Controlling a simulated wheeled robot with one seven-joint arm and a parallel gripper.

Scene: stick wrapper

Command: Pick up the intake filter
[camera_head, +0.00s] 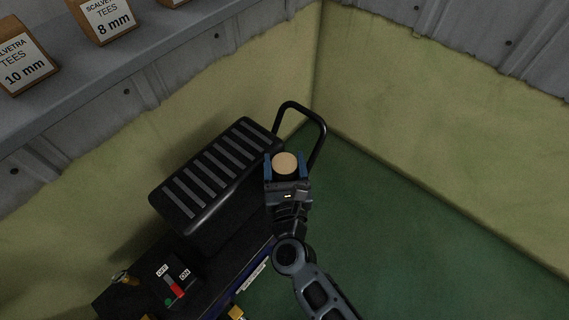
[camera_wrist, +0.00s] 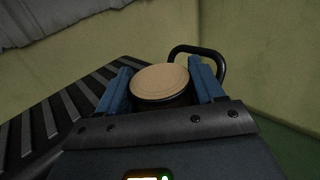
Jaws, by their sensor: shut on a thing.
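The intake filter (camera_head: 285,163) is a round piece with a tan top face and a dark side. It sits between the blue fingers of my gripper (camera_head: 285,168), which is shut on it. In the wrist view the filter (camera_wrist: 160,83) shows its tan disc tilted toward the camera, with a dark body under it, between the two fingers of my gripper (camera_wrist: 160,88). The gripper is beside the right end of the black machine's ribbed cover. The filter's lower part is hidden by the gripper, so I cannot tell whether it touches anything below.
The black machine (camera_head: 215,175) has a ribbed cover, a bent black handle (camera_head: 318,122) behind my gripper, and an OFF/ON switch box (camera_head: 168,282). A grey shelf (camera_head: 110,85) holds boxes of tees at upper left. Yellow-green walls meet behind. Green floor (camera_head: 400,230) is clear at right.

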